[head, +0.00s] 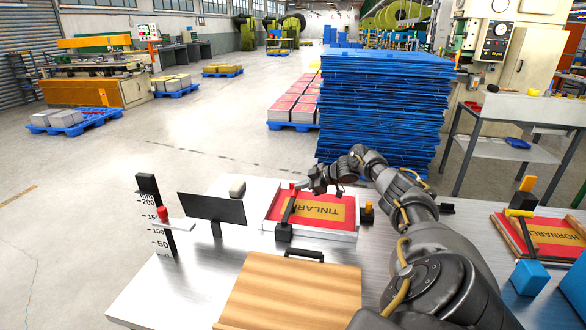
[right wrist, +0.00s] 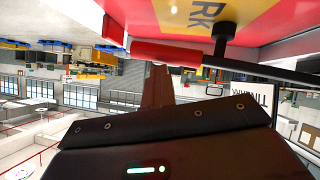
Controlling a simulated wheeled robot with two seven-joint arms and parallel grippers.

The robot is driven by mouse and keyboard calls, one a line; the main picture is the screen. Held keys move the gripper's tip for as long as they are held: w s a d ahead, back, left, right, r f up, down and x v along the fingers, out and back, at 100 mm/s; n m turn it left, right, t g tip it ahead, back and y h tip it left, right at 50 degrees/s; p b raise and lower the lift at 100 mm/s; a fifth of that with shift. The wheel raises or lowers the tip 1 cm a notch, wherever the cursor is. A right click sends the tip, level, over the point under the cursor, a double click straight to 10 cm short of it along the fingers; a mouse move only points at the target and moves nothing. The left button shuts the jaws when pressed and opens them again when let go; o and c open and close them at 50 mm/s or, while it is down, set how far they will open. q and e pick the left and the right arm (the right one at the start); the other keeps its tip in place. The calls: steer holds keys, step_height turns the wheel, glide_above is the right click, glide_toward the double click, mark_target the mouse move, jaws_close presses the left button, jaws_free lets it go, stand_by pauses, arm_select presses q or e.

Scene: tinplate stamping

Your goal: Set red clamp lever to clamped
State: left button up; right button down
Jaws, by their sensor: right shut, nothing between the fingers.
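A white-framed tray (head: 312,234) stands on the metal table, holding a red plate with a yellow "TINLARK" label (head: 328,211). The clamp's dark bar (head: 290,208) lies over the tray's left part from a black block (head: 283,232) at the front edge. Its red lever end (head: 292,187) is at the far side. My right gripper (head: 308,186) is shut and empty just right of this red end. In the right wrist view the red lever (right wrist: 165,52) lies just past my fingertips (right wrist: 157,70); I cannot tell whether they touch. My left gripper is out of view.
A wooden board (head: 290,295) with a black handle lies in front of the tray. A dark upright panel (head: 212,208) and a height gauge (head: 155,215) stand left. A second framed plate (head: 545,235) and a blue block (head: 530,277) are right.

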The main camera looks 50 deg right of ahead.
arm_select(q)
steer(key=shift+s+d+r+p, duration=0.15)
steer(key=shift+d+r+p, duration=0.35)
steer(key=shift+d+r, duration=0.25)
arm_select(e)
steer(key=s+d+r, duration=0.4)
steer(key=s+r, duration=0.4)
steer(key=r, duration=0.1)
steer(key=shift+d+r, duration=0.25)
steer(key=shift+d, duration=0.05)
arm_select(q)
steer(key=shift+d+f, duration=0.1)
